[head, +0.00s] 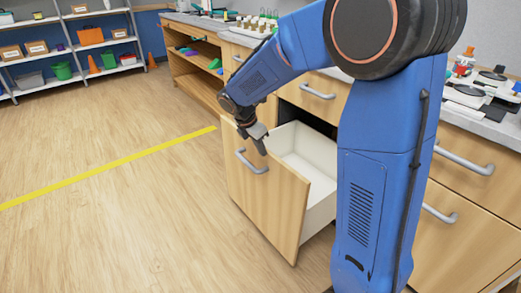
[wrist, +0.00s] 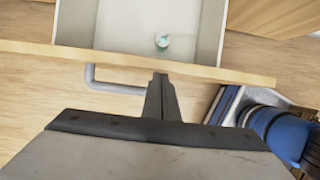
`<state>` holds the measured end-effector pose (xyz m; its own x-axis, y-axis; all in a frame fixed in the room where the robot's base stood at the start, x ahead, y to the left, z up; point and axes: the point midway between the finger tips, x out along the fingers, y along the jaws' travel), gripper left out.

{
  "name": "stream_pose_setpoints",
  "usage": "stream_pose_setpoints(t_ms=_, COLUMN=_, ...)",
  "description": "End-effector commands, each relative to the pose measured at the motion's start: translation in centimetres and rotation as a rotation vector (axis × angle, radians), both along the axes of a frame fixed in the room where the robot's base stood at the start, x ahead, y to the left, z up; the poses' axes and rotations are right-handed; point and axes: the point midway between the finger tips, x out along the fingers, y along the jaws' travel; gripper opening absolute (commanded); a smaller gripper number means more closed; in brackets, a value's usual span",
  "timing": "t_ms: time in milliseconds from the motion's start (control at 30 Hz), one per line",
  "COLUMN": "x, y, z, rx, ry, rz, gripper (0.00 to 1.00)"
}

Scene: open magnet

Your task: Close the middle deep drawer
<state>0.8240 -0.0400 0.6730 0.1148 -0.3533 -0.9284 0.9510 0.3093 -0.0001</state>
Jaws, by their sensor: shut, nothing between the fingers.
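The deep drawer (head: 268,205) stands pulled well out of the wooden cabinet in the head view. It has a wooden front, a grey bar handle (head: 252,162) and a white inside. My gripper (head: 262,148) is at the top of the drawer front, close to the handle. In the wrist view my gripper (wrist: 160,80) has its fingers together at the drawer front's top edge (wrist: 220,72), beside the handle (wrist: 105,86). I cannot tell whether it touches the front. A small pale teal item (wrist: 162,41) lies inside the drawer. My arm hides part of the drawer's right side.
A shut drawer (head: 318,90) sits above the open one. More shut drawers (head: 465,158) are to the right. The counter (head: 497,124) holds lab items. Shelves (head: 75,45) with boxes stand at the far left. The floor (head: 110,225) left of the drawer is clear.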

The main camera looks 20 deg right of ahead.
Motion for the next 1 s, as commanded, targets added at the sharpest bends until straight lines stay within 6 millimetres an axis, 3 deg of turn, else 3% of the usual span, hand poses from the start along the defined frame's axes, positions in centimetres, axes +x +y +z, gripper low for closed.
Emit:
stream_pose_setpoints(t_ms=167, x=0.4, y=-1.3, z=0.0, rx=0.0, ry=0.0, rz=-0.002, gripper=0.0)
stream_pose_setpoints(t_ms=367, x=1.5, y=-5.0, z=-0.1, rx=0.0, ry=0.001, rz=-0.006, gripper=0.0)
stream_pose_setpoints(t_ms=1000, x=6.9, y=-21.7, z=-0.1, rx=0.001, ry=0.0, rz=-0.005, gripper=0.0)
